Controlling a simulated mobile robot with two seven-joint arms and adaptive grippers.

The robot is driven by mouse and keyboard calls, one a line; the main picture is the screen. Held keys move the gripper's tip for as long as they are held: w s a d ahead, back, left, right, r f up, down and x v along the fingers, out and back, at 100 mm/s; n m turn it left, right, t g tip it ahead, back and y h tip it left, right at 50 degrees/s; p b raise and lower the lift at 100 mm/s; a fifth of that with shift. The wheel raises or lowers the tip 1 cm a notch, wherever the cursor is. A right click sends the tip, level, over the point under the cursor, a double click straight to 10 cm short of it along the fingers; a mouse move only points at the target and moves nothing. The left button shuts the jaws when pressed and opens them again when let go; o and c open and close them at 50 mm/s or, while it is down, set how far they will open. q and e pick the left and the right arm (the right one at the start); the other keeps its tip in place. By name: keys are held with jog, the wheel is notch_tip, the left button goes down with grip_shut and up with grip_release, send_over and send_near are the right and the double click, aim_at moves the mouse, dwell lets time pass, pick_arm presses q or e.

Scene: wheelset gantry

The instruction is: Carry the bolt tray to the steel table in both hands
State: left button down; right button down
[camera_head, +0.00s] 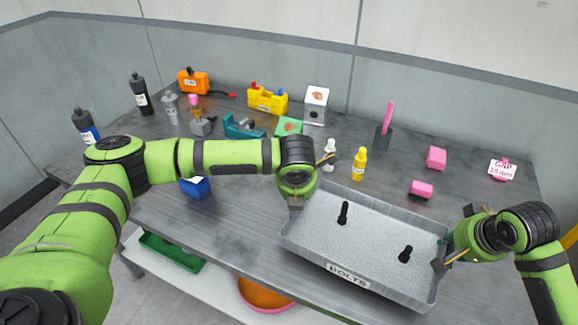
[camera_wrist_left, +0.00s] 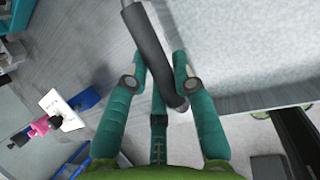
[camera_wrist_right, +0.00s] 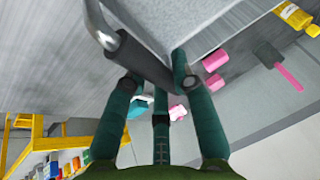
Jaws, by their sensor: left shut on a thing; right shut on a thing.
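The bolt tray (camera_head: 365,286) is a grey, shallow tray with a "BOLTS" label on its front wall. Two black bolts (camera_head: 343,213) (camera_head: 406,254) stand upright in it. It is over the front right of the grey steel table (camera_head: 240,225); whether it touches the top I cannot tell. My left gripper (camera_head: 296,200) is shut on the tray's left handle, a dark bar (camera_wrist_left: 150,50) between its fingers in the left wrist view. My right gripper (camera_head: 440,264) is shut on the right handle, which shows as a dark bar (camera_wrist_right: 140,62) in the right wrist view.
Behind the tray stand a yellow bottle (camera_head: 359,165), a white bottle (camera_head: 329,156) and pink blocks (camera_head: 436,158). A blue box (camera_head: 195,188) sits left of it. Tools and bottles line the back. A lower shelf holds a green tray (camera_head: 170,253) and an orange bowl (camera_head: 262,292).

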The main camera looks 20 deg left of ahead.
pick_arm(q)
jog(key=shift+a, duration=0.1)
pick_arm(e)
jog(key=shift+d, duration=0.15)
